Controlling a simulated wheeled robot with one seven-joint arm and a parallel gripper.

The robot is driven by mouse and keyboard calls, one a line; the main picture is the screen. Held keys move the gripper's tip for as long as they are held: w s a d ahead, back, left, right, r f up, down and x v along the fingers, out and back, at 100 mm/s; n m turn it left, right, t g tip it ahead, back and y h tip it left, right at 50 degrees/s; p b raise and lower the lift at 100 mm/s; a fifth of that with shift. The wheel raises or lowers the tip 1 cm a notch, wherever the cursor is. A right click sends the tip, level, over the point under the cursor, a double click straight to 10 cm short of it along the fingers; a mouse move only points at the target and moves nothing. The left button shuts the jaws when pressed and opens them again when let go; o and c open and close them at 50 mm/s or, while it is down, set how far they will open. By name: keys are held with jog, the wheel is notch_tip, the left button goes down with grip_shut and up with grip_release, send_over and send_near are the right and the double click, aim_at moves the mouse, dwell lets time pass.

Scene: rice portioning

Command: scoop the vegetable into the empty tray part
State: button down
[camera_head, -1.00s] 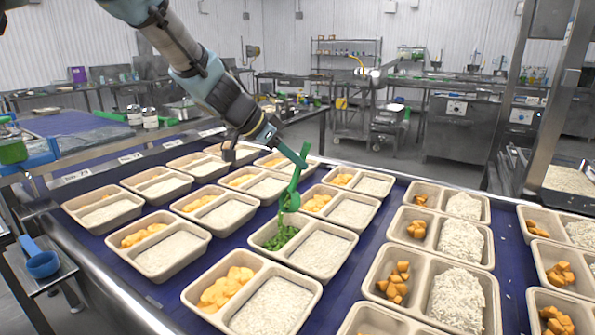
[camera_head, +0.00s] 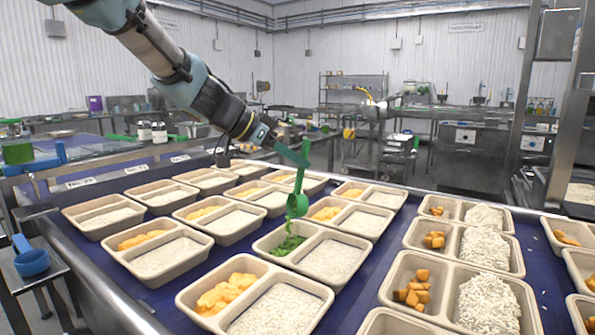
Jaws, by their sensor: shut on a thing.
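My gripper (camera_head: 296,152) is shut on the handle of a green scoop (camera_head: 298,203). The scoop hangs with its bowl down over the left part of a two-part beige tray (camera_head: 347,275) in the middle. Chopped green vegetable (camera_head: 289,243) lies in that left part, just below the scoop bowl. White rice (camera_head: 331,258) fills the right part of the same tray. I cannot tell whether any vegetable is still in the bowl, or whether the bowl touches the pile.
Trays with rice and yellow or orange pieces stand closely around on the blue conveyor (camera_head: 66,240), including one in front (camera_head: 190,305). A blue scoop (camera_head: 32,261) rests on a side stand at left. A metal post (camera_head: 560,120) rises at right.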

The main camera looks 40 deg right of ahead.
jog(key=shift+w+a+f+g+h+b, duration=0.15)
jog(key=shift+a+h+b, duration=0.35)
jog(key=shift+b, duration=1.7)
jog(key=shift+w+a+f+g+h+b, duration=0.15)
jog(key=shift+a+h+b, duration=0.3)
jog(key=shift+b, duration=1.7)
jog(key=shift+w+a+r+b, duration=0.1)
jog(key=shift+a+b, duration=0.3)
jog(key=shift+b, duration=0.8)
jog(key=shift+w+a+h+b, duration=0.1)
jog(key=shift+a+h+b, duration=0.25)
jog(key=shift+b, duration=0.8)
jog(key=shift+b, duration=0.45)
jog(key=shift+a+h+b, duration=0.2)
jog(key=shift+h+b, duration=0.2)
jog(key=shift+b, duration=0.25)
jog(key=shift+a+r+b, duration=0.1)
jog(key=shift+r+b, duration=0.05)
jog(key=shift+b, duration=0.25)
jog(key=shift+a+r, duration=0.1)
